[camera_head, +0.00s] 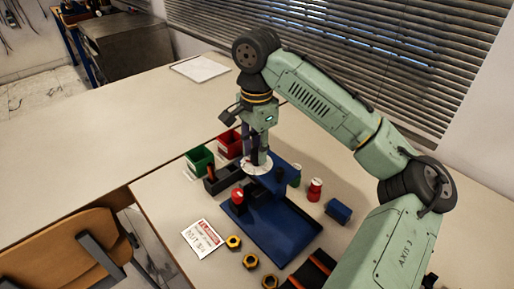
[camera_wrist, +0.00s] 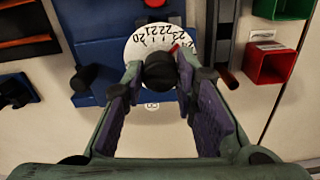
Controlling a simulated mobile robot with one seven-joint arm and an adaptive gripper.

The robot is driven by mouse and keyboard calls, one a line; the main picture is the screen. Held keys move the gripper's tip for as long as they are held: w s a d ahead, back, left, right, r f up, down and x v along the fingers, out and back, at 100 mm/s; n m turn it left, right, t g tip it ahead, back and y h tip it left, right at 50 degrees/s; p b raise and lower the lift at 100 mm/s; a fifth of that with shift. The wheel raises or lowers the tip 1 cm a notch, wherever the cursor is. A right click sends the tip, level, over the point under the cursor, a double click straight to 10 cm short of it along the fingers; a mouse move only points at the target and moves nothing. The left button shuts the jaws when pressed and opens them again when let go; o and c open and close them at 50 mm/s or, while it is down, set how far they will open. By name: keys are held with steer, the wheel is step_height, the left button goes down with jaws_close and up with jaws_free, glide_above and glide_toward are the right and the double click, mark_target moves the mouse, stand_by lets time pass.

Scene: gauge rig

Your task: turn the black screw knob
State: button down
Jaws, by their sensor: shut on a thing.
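The black screw knob (camera_wrist: 160,70) stands at the middle of a white dial (camera_wrist: 140,44) with printed numbers and a red pointer. The dial is mounted on the blue rig (camera_wrist: 112,14) and also shows in the head view (camera_head: 250,168). My gripper (camera_wrist: 160,76) points down over the dial with its fingertips on both sides of the knob, shut on it. In the head view my gripper (camera_head: 259,158) hides the knob.
A red bin (camera_head: 230,143) and a green bin (camera_head: 200,160) stand behind the rig. A red button (camera_head: 238,196) is on the rig's left. Red and green jars and a blue block (camera_head: 340,211) stand right. Several brass nuts (camera_head: 233,242) and a sign (camera_head: 203,239) lie in front.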

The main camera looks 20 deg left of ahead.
mark_target(256, 151)
steer(key=shift+m, duration=1.1)
steer(key=c, duration=1.3)
jaws_free()
steer(key=shift+r, duration=0.1)
step_height(256, 151, up, 12)
steer(key=shift+f, duration=0.1)
